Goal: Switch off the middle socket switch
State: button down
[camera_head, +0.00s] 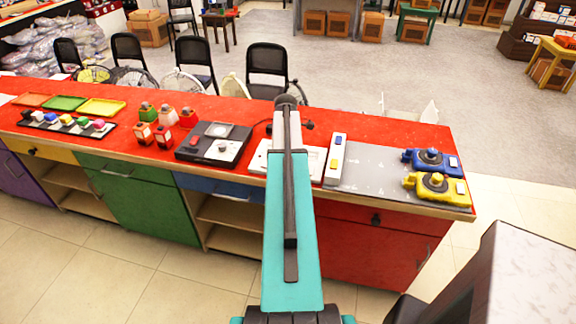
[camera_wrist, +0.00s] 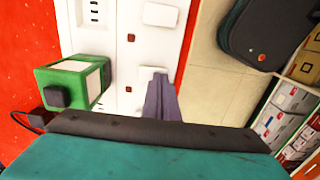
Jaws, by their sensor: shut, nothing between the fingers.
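A white socket panel (camera_head: 311,160) lies on the red counter, partly hidden behind my arm in the head view. In the wrist view the white panel (camera_wrist: 116,50) carries small dark red squares (camera_wrist: 131,38) and pale rocker-like plates (camera_wrist: 160,14). One pale plate (camera_wrist: 155,70) is partly hidden behind my fingers. Which one is the middle switch I cannot tell. My gripper (camera_wrist: 161,77) is shut and empty, its fingertips over the panel's right part. Contact cannot be told. The fingertips are hidden in the head view.
A green block with a black knob (camera_wrist: 72,84) stands beside my fingers. A black device (camera_head: 213,145) sits left on the counter (camera_head: 385,130).

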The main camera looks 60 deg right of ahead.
notch_tip(320, 180, up, 7)
jog(key=p, duration=0.4)
dwell(0.9)
dwell(0.5)
